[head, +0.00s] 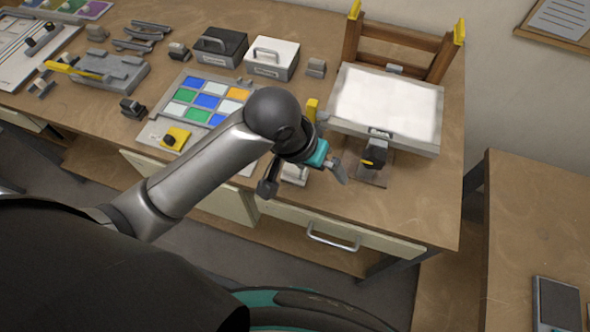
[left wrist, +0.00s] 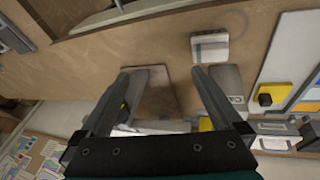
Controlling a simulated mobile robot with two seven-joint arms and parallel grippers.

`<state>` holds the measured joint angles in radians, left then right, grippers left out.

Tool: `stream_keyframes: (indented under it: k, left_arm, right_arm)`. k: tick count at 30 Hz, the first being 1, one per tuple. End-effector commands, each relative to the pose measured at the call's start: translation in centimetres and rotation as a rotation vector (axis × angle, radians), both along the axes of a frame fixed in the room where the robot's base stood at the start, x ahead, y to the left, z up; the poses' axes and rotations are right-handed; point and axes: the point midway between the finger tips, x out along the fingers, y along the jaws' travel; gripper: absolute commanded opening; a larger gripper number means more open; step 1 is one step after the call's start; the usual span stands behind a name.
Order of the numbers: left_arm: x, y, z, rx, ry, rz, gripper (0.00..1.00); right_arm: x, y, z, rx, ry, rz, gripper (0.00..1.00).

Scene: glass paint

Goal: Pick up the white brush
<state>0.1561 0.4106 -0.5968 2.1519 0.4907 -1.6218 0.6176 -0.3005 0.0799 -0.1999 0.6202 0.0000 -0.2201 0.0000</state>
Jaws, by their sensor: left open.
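My left gripper (head: 303,180) is open and empty above the bench near its front edge, fingers pointing down; it also shows in the left wrist view (left wrist: 161,72). A small white block-like object with a grey edge (head: 295,173) shows between and behind the fingers in the head view. It looks like the white brush, but its shape is partly hidden. In the left wrist view this white object (left wrist: 210,47) lies near the bench edge, beyond the right-hand finger and apart from it. My right gripper is not in view.
A white-topped tray (head: 385,105) stands right of the gripper, with a black and yellow tool on a brown plate (head: 371,178) before it. A coloured glass panel (head: 206,101) lies to the left. A grey block (left wrist: 230,82) is by the right-hand finger. A drawer handle (head: 333,238) juts below.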

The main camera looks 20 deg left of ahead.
Motion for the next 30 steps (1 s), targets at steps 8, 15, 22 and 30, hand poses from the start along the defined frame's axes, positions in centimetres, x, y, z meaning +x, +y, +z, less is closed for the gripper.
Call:
stream_keyframes:
  k: [8,15,22,30]
  left_arm:
    - [1.2,2.2,4.6,0.131,0.090,0.055,1.00]
    - [1.3,5.1,6.6,0.236,0.145,0.144,1.00]
    - [1.3,5.6,5.2,0.257,0.162,0.167,1.00]
    - [2.1,5.6,-0.5,0.255,0.159,0.166,1.00]
  right_arm:
    - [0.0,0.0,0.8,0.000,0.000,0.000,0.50]
    - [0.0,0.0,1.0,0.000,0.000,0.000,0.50]
    - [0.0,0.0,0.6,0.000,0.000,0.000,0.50]
    - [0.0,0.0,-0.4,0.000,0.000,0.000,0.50]
